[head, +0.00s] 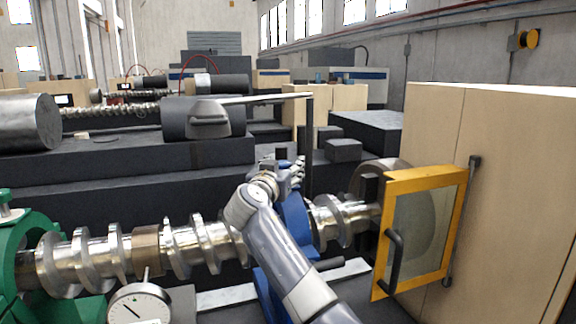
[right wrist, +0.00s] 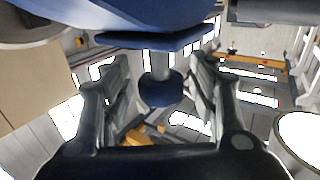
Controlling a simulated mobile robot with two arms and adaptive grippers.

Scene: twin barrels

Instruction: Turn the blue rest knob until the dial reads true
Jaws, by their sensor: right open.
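My right gripper (head: 287,172) is at the top of the blue rest. In the right wrist view its open fingers (right wrist: 158,75) stand on either side of the knob, with gaps between. The white dial (head: 140,304) is at the lower left, its stem up against the shaft's brownish collar; a dark slanted needle shows, but its reading is too small to tell. My left gripper is not in view.
A green rest (head: 38,225) holds the shaft's left end. A yellow-framed window door (head: 459,215) with a black handle stands right of the blue rest, by a tan cabinet (head: 510,180). A dark machine bed (head: 120,160) runs behind the shaft.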

